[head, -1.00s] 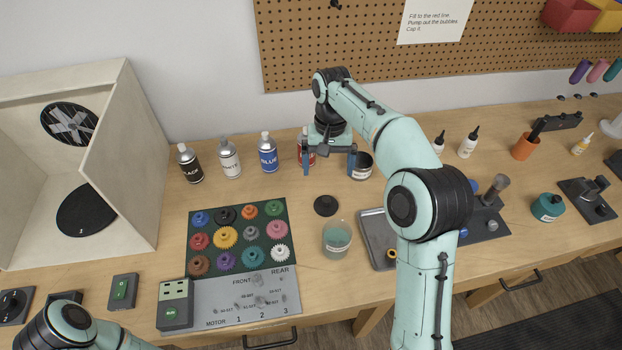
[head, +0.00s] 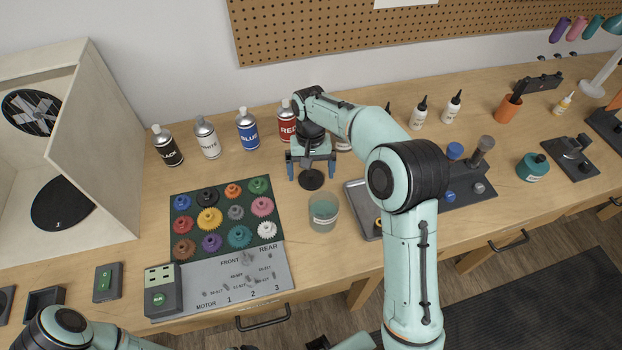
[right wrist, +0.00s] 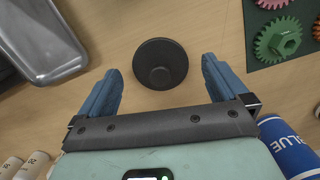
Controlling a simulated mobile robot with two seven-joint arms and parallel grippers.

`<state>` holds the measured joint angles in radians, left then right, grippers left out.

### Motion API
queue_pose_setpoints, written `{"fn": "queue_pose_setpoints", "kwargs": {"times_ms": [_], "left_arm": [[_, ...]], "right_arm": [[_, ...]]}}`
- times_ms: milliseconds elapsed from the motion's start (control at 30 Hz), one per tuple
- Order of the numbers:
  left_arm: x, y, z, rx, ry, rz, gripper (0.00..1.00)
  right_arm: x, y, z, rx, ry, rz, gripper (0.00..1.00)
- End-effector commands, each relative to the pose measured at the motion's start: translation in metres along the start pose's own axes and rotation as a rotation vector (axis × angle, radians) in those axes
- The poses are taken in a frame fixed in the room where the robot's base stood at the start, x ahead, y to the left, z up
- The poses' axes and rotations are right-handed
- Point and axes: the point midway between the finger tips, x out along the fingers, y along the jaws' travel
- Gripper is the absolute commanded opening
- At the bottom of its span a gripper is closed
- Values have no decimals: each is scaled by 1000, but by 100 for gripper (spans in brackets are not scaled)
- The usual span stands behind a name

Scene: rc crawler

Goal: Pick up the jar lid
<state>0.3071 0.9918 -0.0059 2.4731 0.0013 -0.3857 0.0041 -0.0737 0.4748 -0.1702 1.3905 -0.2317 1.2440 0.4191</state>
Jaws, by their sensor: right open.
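The jar lid (head: 312,180) is a flat black disc with a small knob, lying on the wooden table behind the open glass jar (head: 323,221), which holds greenish liquid. In the right wrist view the lid (right wrist: 160,52) is seen from above, lying between and slightly ahead of the blue fingertips. My right gripper (head: 311,168) is open and empty, over the lid, with a finger on either side; it also shows in the right wrist view (right wrist: 163,70). I cannot tell its exact height. My left arm shows at the bottom left; its gripper is not visible.
Black, white, blue (head: 247,131) and red spray cans stand behind the lid. A gear mat (head: 178,219) lies left of the jar. A grey metal tray (head: 357,207) lies to its right, partly hidden by my right arm. Bare table surrounds the lid.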

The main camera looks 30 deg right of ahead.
Motion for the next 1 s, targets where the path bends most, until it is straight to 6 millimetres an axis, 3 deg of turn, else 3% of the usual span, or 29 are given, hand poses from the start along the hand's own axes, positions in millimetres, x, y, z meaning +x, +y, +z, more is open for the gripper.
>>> {"fn": "queue_pose_setpoints", "kwargs": {"times_ms": [100,333,367,500,533,867,1000], "left_arm": [[2,-1,1,-1,-1,-1,98],[2,-1,1,0,-1,0,98],[2,-1,1,0,-1,0,98],[2,-1,1,0,-1,0,98],[2,-1,1,0,-1,0,98],[2,-1,1,-1,-1,0,98],[0,0,0,0,0,0,98]], "right_arm": [[11,0,0,1,-1,0,100],[11,0,0,1,1,0,100],[11,0,0,1,1,0,94],[11,0,0,1,1,0,48],[11,0,0,1,1,0,43],[10,0,0,1,1,0,43],[1,0,1,0,3,-1,43]]}}
